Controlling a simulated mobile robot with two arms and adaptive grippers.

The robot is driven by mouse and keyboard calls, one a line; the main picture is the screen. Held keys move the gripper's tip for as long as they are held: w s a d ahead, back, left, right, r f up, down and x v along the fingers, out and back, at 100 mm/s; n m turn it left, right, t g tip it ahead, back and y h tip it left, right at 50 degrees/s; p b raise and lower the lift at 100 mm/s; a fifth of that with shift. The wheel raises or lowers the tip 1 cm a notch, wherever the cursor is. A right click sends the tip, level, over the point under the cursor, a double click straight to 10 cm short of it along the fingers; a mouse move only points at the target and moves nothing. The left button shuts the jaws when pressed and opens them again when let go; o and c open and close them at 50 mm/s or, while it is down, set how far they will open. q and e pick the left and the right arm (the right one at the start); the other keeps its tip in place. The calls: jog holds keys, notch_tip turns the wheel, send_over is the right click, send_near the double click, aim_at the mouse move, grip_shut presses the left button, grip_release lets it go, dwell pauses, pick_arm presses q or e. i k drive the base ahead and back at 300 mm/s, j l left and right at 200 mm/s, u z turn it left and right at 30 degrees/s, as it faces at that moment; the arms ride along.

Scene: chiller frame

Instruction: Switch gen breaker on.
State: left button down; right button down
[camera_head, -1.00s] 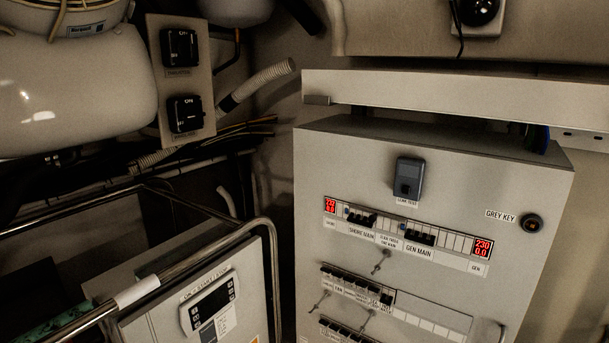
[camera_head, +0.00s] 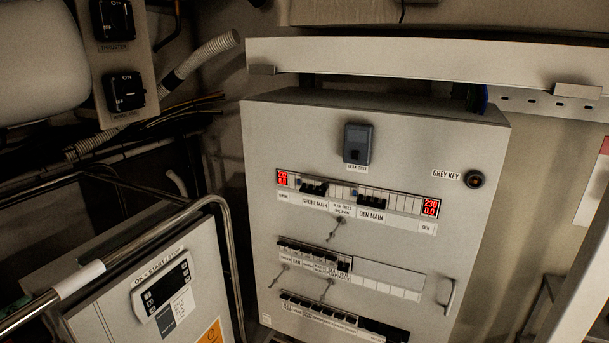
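The gen breaker (camera_head: 371,200) is a black switch group in the top row of the grey electrical cabinet (camera_head: 400,140), above the label GEN MAIN. Its lever position is too small to tell. The shore main breaker (camera_head: 314,188) sits to its left in the same row. A red display (camera_head: 430,207) at the right end of the row, above the label GEN, reads 230 and 0.0. Another red display (camera_head: 282,178) is at the left end. Neither of my grippers is in view.
A metal tube rail (camera_head: 222,240) and a control box with an on/start/stop panel (camera_head: 160,287) stand at the lower left. Two black rotary switches are on a plate (camera_head: 112,62) at the upper left. A cabinet handle (camera_head: 450,296) sticks out at lower right.

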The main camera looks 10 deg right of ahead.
aim_at(375, 204)
jog(key=i+l, duration=0.35)
jog(key=l, duration=0.15)
jog(key=i+l+z, duration=0.15)
jog(key=i+l, duration=0.2)
jog(key=l, duration=0.2)
jog(key=k+j, duration=0.1)
jog(key=j, duration=0.2)
jog(key=i+z, duration=0.05)
